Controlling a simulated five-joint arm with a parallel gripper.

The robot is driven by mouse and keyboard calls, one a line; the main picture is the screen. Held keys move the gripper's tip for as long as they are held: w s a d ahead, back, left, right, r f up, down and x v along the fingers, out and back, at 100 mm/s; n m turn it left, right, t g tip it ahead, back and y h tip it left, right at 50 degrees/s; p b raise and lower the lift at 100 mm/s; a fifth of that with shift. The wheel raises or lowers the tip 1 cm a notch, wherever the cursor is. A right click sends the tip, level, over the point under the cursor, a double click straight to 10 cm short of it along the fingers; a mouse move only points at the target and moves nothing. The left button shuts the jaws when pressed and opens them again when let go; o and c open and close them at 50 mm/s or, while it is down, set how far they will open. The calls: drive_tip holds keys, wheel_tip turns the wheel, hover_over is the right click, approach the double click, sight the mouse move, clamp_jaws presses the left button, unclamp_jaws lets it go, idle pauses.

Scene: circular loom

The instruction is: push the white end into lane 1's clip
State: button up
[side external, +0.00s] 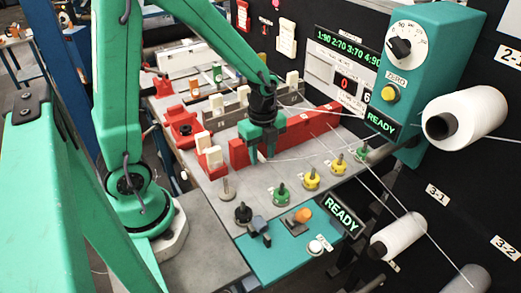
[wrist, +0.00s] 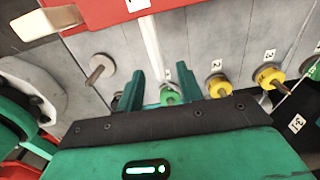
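Lane 1's clip is green; in the side view I take it to be the green clip (side external: 282,195) at the front of the row. It shows in the wrist view (wrist: 172,96) beside a label "1", partly hidden by my gripper. A white strand (wrist: 153,45) runs down from the red bar towards this clip, between my fingers in the picture. I cannot tell whether its end is in the clip. My gripper (side external: 262,156) is over the grey board behind the clip. In the wrist view its green fingers (wrist: 162,88) are wide apart, not closed on the strand.
Yellow clips (side external: 311,180) and another green clip (side external: 361,154) continue the row. A metal peg (side external: 228,190) and black knob (side external: 243,214) stand at the front left. A red bar (side external: 300,128) lies behind my gripper. A READY display (side external: 341,215) is at the edge.

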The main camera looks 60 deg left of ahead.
sight(262, 157)
drive_tip(key=shift+r, duration=0.1)
drive_tip(key=shift+r, duration=3.8)
drive_tip(key=s+d+r+n+t, duration=0.1)
drive_tip(key=s+r+n+t, duration=0.4)
drive_tip(key=n, duration=1.3)
drive_tip(key=s+r, duration=0.4)
drive_tip(key=r, duration=0.1)
drive_tip(key=shift+s+d+t, duration=0.2)
drive_tip(key=shift+d+t, duration=0.1)
